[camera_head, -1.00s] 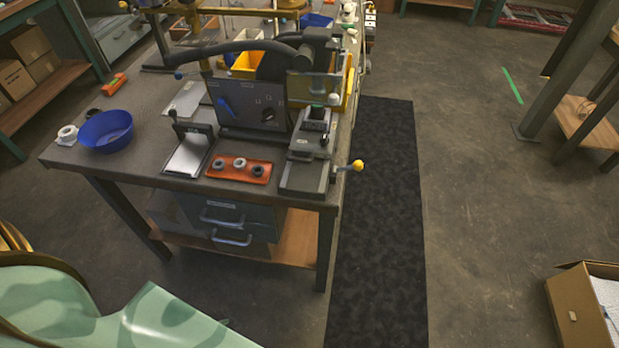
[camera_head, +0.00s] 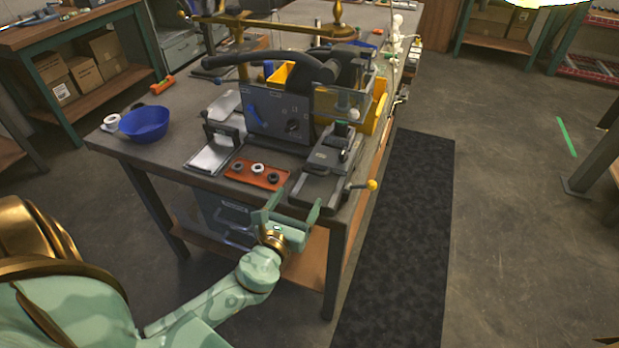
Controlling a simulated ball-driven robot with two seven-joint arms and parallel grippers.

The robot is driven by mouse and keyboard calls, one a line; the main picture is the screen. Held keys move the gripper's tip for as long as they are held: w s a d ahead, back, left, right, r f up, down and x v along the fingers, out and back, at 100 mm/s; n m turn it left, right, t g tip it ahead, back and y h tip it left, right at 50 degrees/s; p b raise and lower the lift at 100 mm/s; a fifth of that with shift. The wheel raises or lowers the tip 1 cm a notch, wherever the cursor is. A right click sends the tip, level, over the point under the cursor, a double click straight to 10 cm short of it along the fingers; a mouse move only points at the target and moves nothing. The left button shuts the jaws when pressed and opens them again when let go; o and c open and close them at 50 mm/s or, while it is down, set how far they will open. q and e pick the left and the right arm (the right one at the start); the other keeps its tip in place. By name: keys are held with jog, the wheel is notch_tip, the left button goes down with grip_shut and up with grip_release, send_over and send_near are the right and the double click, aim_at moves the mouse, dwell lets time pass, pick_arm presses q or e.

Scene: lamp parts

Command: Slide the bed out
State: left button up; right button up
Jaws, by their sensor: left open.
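A dark grey press machine (camera_head: 283,112) stands on the workbench (camera_head: 180,97). Its grey bed (camera_head: 318,180) is a long flat block at the bench's front right corner, with a small black fixture on top. A lever with a yellow ball knob (camera_head: 372,185) sticks out to the right beside the bed. My left gripper (camera_head: 293,203) is green, open and empty. In the picture it appears just in front of the bench's front edge, below and left of the bed's front end. I cannot tell its exact distance from the bed. My right gripper is out of view.
An orange tray (camera_head: 258,174) with small rings lies left of the bed. A metal plate (camera_head: 213,155) and a blue bowl (camera_head: 145,122) are farther left. A dark floor mat (camera_head: 405,240) lies clear right of the bench.

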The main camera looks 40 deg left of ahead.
aim_at(309, 186)
pick_arm(q)
jog(key=x, duration=0.8)
jog(key=shift+w, duration=0.2)
jog(key=c, duration=1.2)
jog(key=shift+o, duration=0.3)
jog(key=v, duration=1.6)
jog(key=shift+b, duration=0.35)
jog(key=shift+a+f, duration=0.1)
